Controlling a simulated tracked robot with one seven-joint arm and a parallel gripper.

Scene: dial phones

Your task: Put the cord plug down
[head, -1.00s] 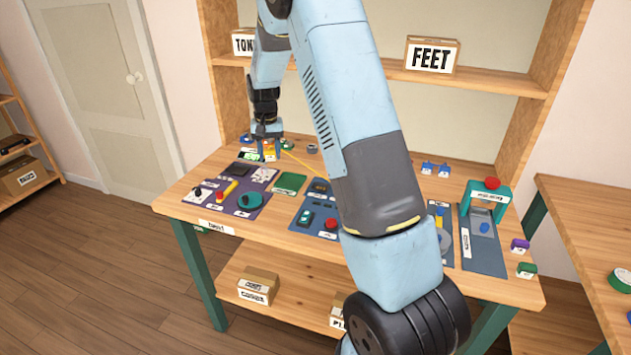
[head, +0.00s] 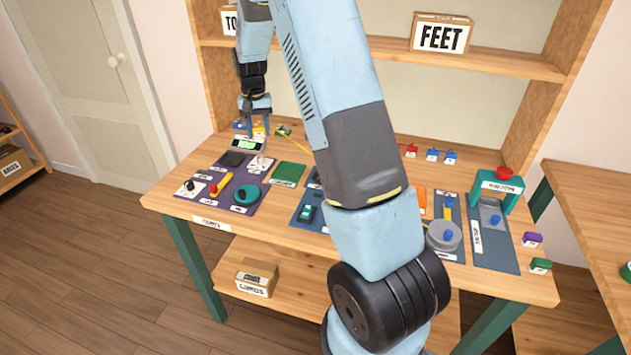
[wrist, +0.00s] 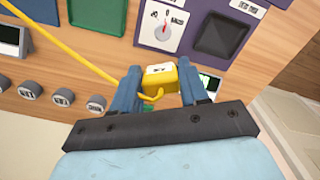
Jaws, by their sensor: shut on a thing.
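My gripper (head: 258,112) is at the back left of the workbench, above the small device with a green display (head: 248,145). In the wrist view my gripper (wrist: 160,88) is shut on the yellow cord plug (wrist: 160,77), a small boxy block between the two blue fingers. The plug shows in the head view as a small yellow patch (head: 259,128). The yellow cord (wrist: 75,45) loops at the plug and runs off to the upper left of the wrist view. I cannot tell whether the plug touches the table.
A purple panel (head: 224,203) with knobs, a green pad (head: 288,173) and blue panels (head: 480,252) lie on the workbench. Several round labelled pieces (wrist: 63,97) stand in a row near the gripper. My arm hides the middle of the bench. The shelf (head: 490,63) rises behind.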

